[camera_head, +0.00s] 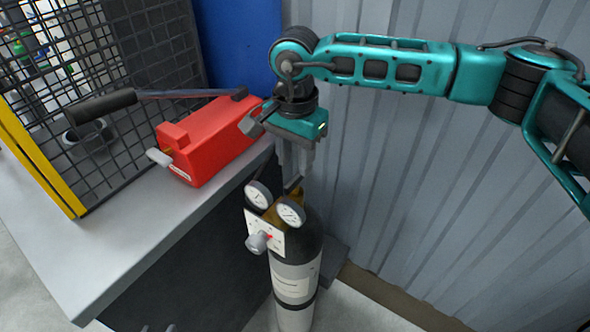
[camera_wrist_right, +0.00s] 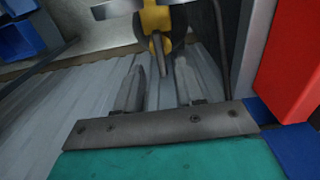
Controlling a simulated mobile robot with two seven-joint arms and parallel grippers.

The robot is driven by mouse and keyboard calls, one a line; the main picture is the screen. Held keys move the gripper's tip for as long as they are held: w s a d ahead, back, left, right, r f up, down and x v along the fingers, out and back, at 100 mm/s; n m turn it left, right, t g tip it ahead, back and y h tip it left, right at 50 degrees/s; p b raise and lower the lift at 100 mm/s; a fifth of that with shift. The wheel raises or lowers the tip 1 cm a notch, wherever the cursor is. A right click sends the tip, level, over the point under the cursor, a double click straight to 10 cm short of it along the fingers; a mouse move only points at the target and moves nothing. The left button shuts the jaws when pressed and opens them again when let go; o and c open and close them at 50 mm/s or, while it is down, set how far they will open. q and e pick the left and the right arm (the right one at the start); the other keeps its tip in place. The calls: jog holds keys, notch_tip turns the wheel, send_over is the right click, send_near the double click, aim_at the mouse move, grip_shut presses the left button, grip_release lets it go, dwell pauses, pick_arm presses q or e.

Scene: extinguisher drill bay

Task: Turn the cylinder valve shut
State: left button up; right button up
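The cylinder (camera_head: 295,270), dark-topped with a pale label band, stands upright beside the bench. It carries two round gauges (camera_head: 291,213), a brass-yellow fitting and a white plate with a red mark. A grey knob (camera_head: 258,242) sits in front of this plate. My right gripper (camera_head: 296,172) points down just above the cylinder's top, behind the gauges. The yellow fitting (camera_wrist_right: 155,18) and a dark round part lie just beyond the fingertips. My left gripper is not in view.
A red box (camera_head: 215,140) with a long black-handled lever (camera_head: 100,104) sits on the grey bench (camera_head: 130,245), close to my right gripper. A black mesh cage (camera_head: 110,50) stands behind it. A corrugated wall (camera_head: 430,190) is at the back and right.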

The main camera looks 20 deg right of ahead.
aim_at(295, 177)
jog(key=shift+f, duration=2.05)
jog(key=shift+c, duration=0.3)
grip_shut()
